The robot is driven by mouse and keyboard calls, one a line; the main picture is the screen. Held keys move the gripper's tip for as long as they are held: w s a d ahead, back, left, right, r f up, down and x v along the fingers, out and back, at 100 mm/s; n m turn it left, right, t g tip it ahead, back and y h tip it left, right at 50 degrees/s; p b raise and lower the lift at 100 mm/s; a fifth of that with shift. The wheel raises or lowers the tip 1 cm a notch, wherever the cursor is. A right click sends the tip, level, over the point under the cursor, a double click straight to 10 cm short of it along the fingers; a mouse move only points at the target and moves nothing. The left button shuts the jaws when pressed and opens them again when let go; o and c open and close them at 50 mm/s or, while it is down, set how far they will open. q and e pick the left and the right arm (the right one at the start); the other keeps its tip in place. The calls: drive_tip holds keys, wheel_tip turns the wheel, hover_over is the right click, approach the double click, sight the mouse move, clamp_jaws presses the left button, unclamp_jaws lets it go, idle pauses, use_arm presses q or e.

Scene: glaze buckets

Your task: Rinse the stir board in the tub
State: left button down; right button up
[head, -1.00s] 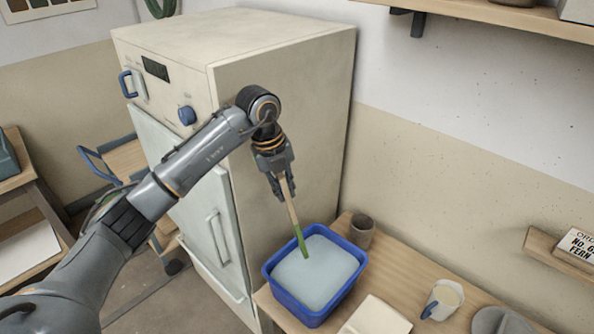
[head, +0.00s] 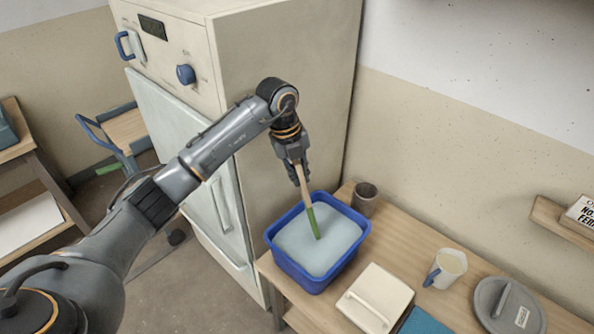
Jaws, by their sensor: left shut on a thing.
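The stir board (head: 309,200) is a thin wooden stick with a green lower part. My left gripper (head: 300,176) is shut on its upper end and holds it slightly tilted over the tub. The blue tub (head: 313,285) stands on the wooden table and holds pale water (head: 325,252). The green end of the board meets the water near the middle; I cannot tell how deep its tip goes. My right gripper is not in view.
A cream lid (head: 376,298), a jug (head: 446,268) and a grey lid (head: 508,304) are to the right on the table (head: 420,250). A tall cream kiln-like cabinet (head: 280,100) stands behind my left arm.

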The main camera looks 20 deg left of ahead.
sight(305, 196)
use_arm(q)
drive_tip(key=shift+b+x, duration=2.5)
drive_tip(key=shift+x, duration=1.8)
drive_tip(key=shift+s, duration=0.1)
